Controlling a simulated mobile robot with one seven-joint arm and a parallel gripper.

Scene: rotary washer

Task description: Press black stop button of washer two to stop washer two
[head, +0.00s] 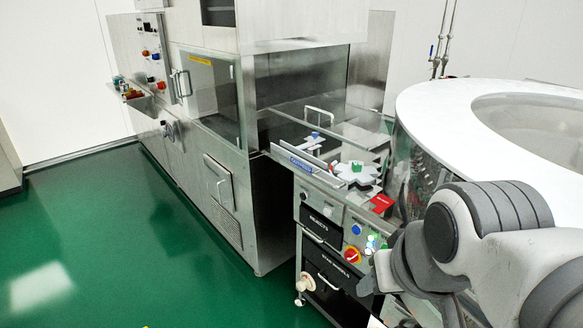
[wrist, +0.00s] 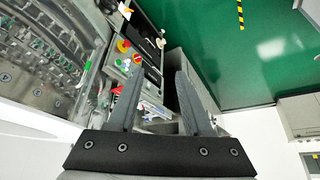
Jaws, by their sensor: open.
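I cannot make out a black button there, nor any label telling which machine is washer two. My gripper (wrist: 160,74) is open and empty, its fingers pointing toward the panel area. In the head view my arm partly hides the panel's right side.
A large steel machine (head: 215,110) with a window stands at the left, with another button panel (head: 151,65). The white round machine (head: 430,105) is close to my arm. A tray (head: 310,160) holds star-shaped parts. Green floor (head: 130,230) is clear at the left.

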